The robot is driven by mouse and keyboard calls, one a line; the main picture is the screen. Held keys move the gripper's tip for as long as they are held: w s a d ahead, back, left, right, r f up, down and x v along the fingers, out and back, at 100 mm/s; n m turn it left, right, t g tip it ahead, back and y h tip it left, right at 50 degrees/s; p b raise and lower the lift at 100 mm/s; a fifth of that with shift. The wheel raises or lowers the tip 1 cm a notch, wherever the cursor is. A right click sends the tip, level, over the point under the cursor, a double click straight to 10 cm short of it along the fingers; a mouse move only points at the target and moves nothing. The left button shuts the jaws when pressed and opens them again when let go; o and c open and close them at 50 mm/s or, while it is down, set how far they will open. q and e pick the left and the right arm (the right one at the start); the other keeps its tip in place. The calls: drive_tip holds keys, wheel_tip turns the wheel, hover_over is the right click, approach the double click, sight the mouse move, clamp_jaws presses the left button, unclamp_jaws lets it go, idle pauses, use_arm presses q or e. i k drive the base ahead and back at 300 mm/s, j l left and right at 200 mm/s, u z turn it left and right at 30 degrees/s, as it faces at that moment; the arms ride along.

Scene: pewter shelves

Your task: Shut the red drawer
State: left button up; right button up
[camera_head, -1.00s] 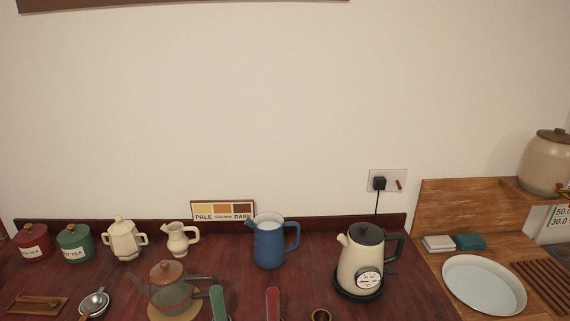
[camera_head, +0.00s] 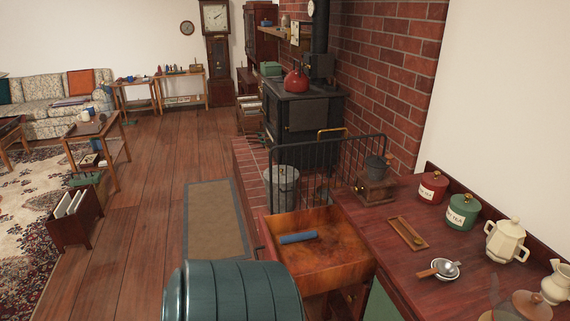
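An open-topped orange-brown wooden box or tray (camera_head: 345,262) stands out at the left end of the dark red counter. A blue roll-shaped object (camera_head: 298,238) lies in it. Neither of my grippers is in view.
The counter (camera_head: 385,238) holds a coffee grinder (camera_head: 375,190), red (camera_head: 432,189) and green (camera_head: 461,213) tea canisters and a small tray (camera_head: 408,233). A black railing (camera_head: 335,160) fences the stove (camera_head: 305,115). Wooden floor (camera_head: 150,180) is open at left, with a mat (camera_head: 215,222).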

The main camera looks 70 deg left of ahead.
sight(338, 258)
drive_tip(key=u, duration=2.5)
